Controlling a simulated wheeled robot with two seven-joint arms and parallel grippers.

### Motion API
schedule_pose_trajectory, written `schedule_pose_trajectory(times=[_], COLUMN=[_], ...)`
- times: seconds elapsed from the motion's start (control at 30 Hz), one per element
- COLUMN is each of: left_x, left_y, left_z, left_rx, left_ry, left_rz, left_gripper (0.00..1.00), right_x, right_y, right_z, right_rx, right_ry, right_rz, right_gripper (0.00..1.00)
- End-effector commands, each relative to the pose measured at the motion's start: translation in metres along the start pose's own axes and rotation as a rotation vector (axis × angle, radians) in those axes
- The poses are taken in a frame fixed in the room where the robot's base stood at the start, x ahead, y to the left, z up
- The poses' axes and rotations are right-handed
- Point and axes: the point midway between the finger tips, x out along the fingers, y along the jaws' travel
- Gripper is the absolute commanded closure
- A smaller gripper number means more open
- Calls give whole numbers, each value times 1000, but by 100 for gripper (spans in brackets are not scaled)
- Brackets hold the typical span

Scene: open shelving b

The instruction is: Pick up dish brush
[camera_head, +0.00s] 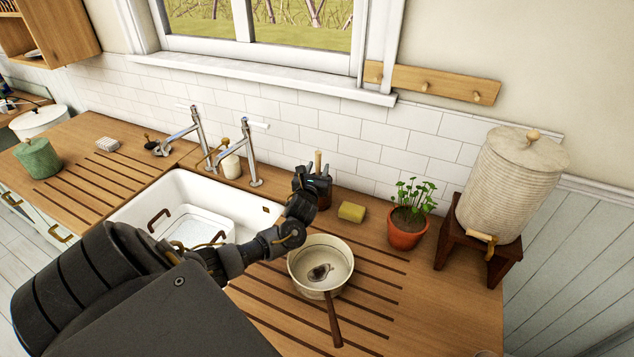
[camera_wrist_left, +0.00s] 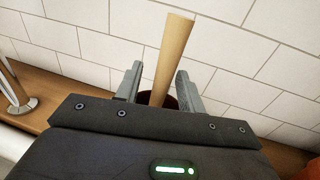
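A pale wooden handle (camera_head: 318,160), which looks like the dish brush's, stands nearly upright in a dark brown holder (camera_head: 325,194) on the counter near the tiled wall. The brush head is hidden. My left gripper (camera_head: 314,178) is at this holder and covers part of it. In the left wrist view the handle (camera_wrist_left: 172,55) rises between the two fingers of my left gripper (camera_wrist_left: 159,72), leaning slightly right. The fingers are apart, with gaps showing beside the handle. The dark holder rim (camera_wrist_left: 157,100) shows behind the fingers. My right gripper is not in view.
A yellow sponge (camera_head: 352,212) lies just right of the holder. A potted plant (camera_head: 407,238) and a ribbed dispenser (camera_head: 512,190) on a stand are further right. A cream pan (camera_head: 294,277) sits in front. The white sink (camera_head: 180,186) and taps (camera_head: 250,160) are left.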

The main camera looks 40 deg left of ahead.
Motion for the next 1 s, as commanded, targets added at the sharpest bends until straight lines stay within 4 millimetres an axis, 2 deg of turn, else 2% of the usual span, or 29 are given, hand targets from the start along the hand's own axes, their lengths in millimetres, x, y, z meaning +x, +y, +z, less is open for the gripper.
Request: schedule_pose_trajectory(times=[0.1, 0.4, 0.8, 1.0], left_x=[0, 0, 0, 0], left_y=[-1, 0, 0, 0], left_z=[1, 0, 2, 15], left_rx=[0, 0, 0, -1], left_ry=[0, 0, -1, -3], left_rz=[-1, 0, 0, -1], left_gripper=[61, 100, 100, 100], right_x=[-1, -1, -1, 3], right_y=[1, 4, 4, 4], right_z=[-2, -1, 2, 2], right_rx=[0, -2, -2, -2], right_ry=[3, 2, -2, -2], right_rz=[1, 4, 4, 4], right_gripper=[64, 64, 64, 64])
